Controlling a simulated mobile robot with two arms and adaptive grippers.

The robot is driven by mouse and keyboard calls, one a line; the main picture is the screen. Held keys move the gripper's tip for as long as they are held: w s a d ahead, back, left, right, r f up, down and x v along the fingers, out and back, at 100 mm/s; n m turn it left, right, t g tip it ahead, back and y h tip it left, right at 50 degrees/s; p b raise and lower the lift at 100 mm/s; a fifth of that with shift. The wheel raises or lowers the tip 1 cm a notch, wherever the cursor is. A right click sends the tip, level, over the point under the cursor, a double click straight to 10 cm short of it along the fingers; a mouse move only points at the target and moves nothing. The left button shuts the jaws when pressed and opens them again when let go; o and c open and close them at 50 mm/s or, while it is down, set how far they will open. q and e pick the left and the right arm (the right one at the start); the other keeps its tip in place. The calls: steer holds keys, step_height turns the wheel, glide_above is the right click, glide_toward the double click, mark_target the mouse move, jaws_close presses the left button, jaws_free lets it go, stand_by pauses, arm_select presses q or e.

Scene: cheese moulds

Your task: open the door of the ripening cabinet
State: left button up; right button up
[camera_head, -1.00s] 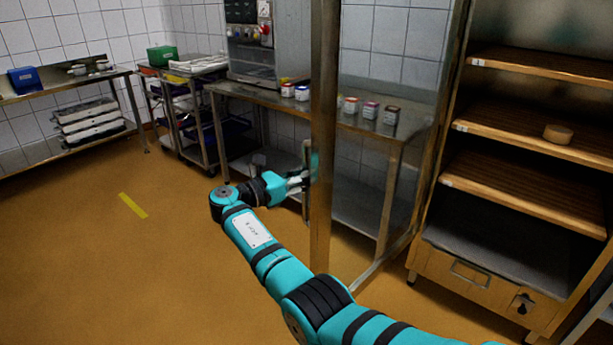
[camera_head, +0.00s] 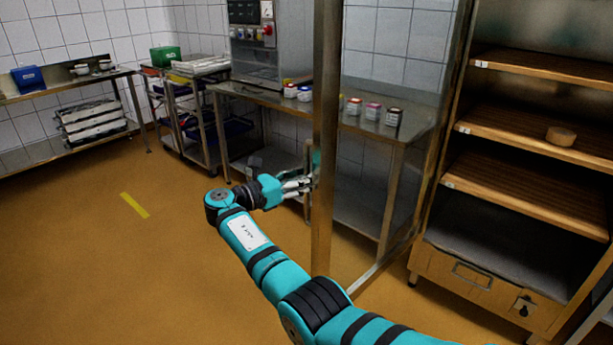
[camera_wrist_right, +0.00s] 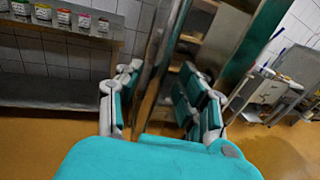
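The ripening cabinet (camera_head: 440,185) stands at the right of the head view with its front uncovered. Its door is swung wide open. The door's upright edge (camera_head: 325,130) is in the middle, with a see-through panel behind it. The door handle (camera_head: 307,165) is on that edge, partly hidden. My right gripper (camera_head: 303,185) is at the handle. In the wrist view its fingers (camera_wrist_right: 160,95) stand apart, with the door edge (camera_wrist_right: 158,65) showing in the gap between them. I cannot tell whether a finger touches the handle. My left gripper is not in view.
Behind the door stands a steel table (camera_head: 265,95) with several small jars. A trolley (camera_head: 190,110) and another table (camera_head: 60,90) stand further left. The floor left of my arm is clear, with a yellow mark (camera_head: 134,205).

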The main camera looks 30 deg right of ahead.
steer(key=s+a, duration=0.1)
steer(key=a, duration=0.9)
steer(key=shift+s+a, duration=0.35)
steer(key=shift+a, duration=0.05)
